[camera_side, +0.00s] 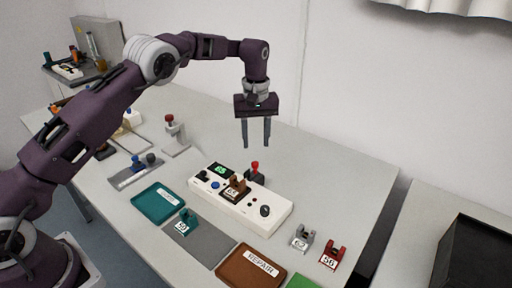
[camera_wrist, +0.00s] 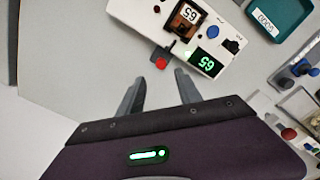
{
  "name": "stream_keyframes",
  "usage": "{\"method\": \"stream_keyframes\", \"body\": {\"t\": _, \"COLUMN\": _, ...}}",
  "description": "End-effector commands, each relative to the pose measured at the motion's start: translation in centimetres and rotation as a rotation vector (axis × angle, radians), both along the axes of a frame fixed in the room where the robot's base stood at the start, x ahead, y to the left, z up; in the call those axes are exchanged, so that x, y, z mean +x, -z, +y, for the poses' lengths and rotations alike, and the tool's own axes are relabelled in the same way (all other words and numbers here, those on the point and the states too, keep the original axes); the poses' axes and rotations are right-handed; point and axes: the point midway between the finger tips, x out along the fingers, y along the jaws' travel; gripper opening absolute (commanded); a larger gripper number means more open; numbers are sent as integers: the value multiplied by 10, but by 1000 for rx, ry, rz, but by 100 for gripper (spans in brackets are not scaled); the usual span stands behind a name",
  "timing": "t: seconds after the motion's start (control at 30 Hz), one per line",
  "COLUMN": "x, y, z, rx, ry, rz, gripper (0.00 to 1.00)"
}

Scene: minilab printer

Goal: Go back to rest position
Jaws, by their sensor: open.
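My gripper (camera_side: 256,146) hangs open and empty, fingers pointing down, in the air above the back part of the table. It also shows in the wrist view (camera_wrist: 160,86), with nothing between its fingers. Below it stands a white control box (camera_side: 275,208) with a green lit display (camera_side: 221,170), a black knob and a brown block (camera_side: 237,187) with a number label seated on it. In the wrist view the display (camera_wrist: 206,62) reads 65 or 59 upside down. A red-topped lever (camera_side: 255,170) stands behind the box, clear of the fingers.
A teal tray (camera_side: 159,203) and a brown tray labelled REPAIR (camera_side: 247,268) lie in front of the box. A teal block (camera_side: 186,223) sits on a grey mat (camera_side: 208,243). Grey (camera_side: 303,238) and red (camera_side: 334,255) blocks stand at right. The table's back right is clear.

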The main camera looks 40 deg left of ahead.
Motion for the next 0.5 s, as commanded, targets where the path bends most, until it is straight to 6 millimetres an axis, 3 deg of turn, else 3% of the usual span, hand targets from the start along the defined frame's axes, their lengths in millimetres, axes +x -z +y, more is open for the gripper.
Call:
{"method": "stream_keyframes", "body": {"t": 0.2, "x": 0, "y": -1, "z": 0, "rx": -1, "ry": 1, "rz": -1, "gripper": 41}}
{"method": "stream_keyframes", "body": {"t": 0.27, "x": -2, "y": -11, "z": 0, "rx": -3, "ry": 8, "rz": -10, "gripper": 41}}
{"method": "stream_keyframes", "body": {"t": 0.37, "x": -21, "y": -61, "z": 2, "rx": -14, "ry": 54, "rz": -58, "gripper": 41}}
{"method": "stream_keyframes", "body": {"t": 0.47, "x": -68, "y": -130, "z": 3, "rx": -23, "ry": 151, "rz": -134, "gripper": 41}}
{"method": "stream_keyframes", "body": {"t": 0.5, "x": -92, "y": -153, "z": 3, "rx": -21, "ry": 198, "rz": -165, "gripper": 41}}
